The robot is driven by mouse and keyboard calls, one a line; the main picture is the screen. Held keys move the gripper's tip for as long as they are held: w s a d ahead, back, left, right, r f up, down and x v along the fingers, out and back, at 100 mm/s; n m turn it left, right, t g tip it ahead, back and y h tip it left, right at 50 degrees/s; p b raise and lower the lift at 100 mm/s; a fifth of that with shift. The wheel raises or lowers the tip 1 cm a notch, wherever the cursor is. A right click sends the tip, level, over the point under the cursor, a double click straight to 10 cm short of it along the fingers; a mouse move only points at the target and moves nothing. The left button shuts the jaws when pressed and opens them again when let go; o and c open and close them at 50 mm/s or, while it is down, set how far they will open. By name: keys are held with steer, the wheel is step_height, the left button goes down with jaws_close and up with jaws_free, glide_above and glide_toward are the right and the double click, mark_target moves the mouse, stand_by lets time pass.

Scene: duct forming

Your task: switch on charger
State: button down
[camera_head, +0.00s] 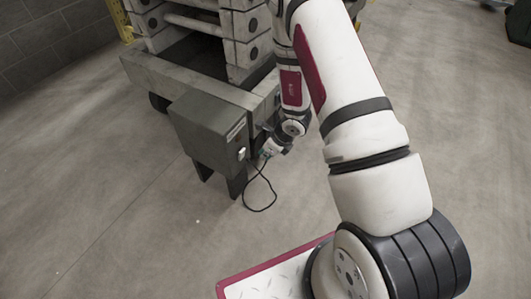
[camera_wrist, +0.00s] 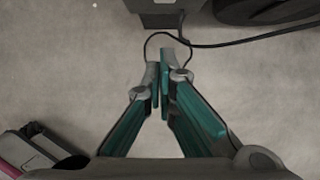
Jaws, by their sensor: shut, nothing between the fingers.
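A grey box (camera_head: 207,132), which looks like the charger, is fixed at the front corner of a metal frame. A small light-coloured switch or knob (camera_head: 241,153) shows on its right-hand face; its setting is too small to tell. My gripper (camera_head: 267,153) is just right of that face, apart from it as far as I can tell. In the wrist view my gripper (camera_wrist: 164,68) is shut and empty, with its green-sided fingers together. A grey box edge (camera_wrist: 160,12) shows beyond the fingertips; the switch is not visible there.
A black cable (camera_head: 262,208) hangs in a loop below the box and shows beside the fingertips in the wrist view (camera_wrist: 240,43). The metal frame (camera_head: 170,75) stands behind the box. The concrete floor (camera_head: 110,210) is clear to the left.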

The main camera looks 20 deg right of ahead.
mark_target(242, 154)
steer(key=w+a+f+b, duration=0.2)
steer(key=w+a+f, duration=0.1)
steer(key=w+f, duration=0.1)
steer(key=shift+w+a+f, duration=0.35)
steer(key=shift+w, duration=0.2)
steer(key=shift+r, duration=0.1)
